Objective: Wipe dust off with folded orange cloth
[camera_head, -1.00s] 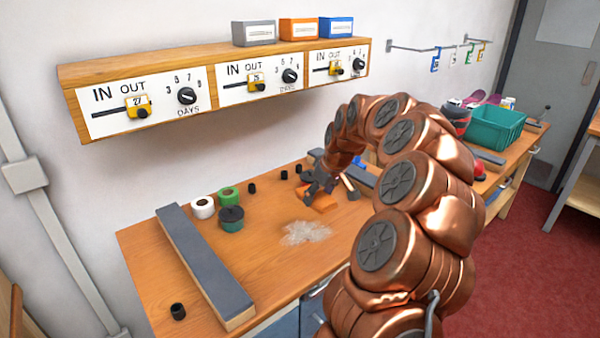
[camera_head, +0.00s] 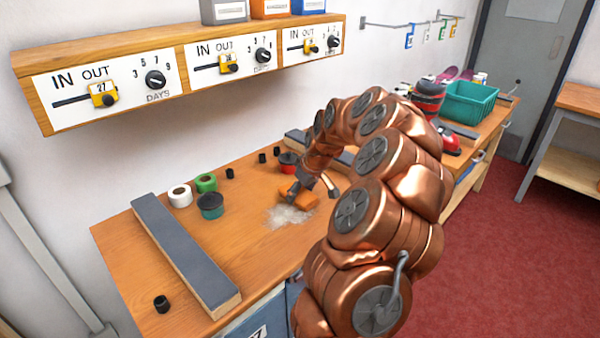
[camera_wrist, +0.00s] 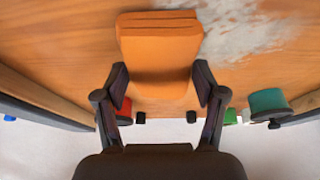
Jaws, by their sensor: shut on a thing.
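The folded orange cloth (camera_wrist: 160,60) is between the two fingers of my gripper (camera_wrist: 160,92) in the wrist view, and the gripper is shut on it. In the head view the cloth (camera_head: 308,198) is low at the bench top, below my gripper (camera_head: 300,190). A pale grey patch of dust (camera_head: 290,216) lies on the wooden bench (camera_head: 240,250) beside the cloth, at its near left edge. In the wrist view the dust (camera_wrist: 240,25) shows to the upper right of the cloth. Whether the cloth touches the wood is hard to tell.
A long grey-topped bar (camera_head: 185,250) lies at the bench's left. White (camera_head: 180,195) and green (camera_head: 206,183) rolls and a teal pot (camera_head: 210,206) stand left of the dust. Small black cylinders (camera_head: 230,173) stand behind. A teal crate (camera_head: 470,102) is at the far right.

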